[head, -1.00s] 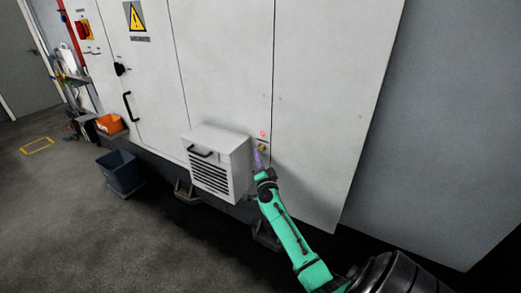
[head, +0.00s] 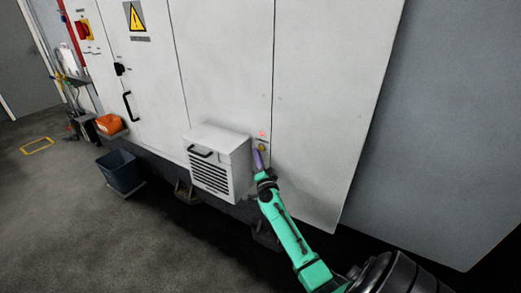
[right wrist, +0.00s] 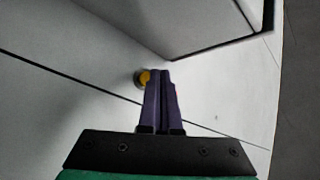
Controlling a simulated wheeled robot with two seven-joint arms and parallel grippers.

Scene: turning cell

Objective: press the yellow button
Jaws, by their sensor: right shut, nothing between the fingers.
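The yellow button (head: 262,147) is on the pale machine panel, just below a small red light. It also shows in the right wrist view as a yellow cap in a grey collar (right wrist: 144,77). My right gripper (head: 258,157) is shut and empty, its dark purple fingers pointing at the panel just below the button. In the right wrist view the fingertips (right wrist: 160,74) are right beside the button and cover part of its edge. I cannot tell whether they touch it. My left gripper is not in view.
A vented white box (head: 212,165) juts from the panel left of my right gripper. The red light (head: 262,134) is lit. A door handle (head: 127,106), a red switch (head: 83,30), a dark bin (head: 121,172) and an orange container (head: 109,124) are farther left.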

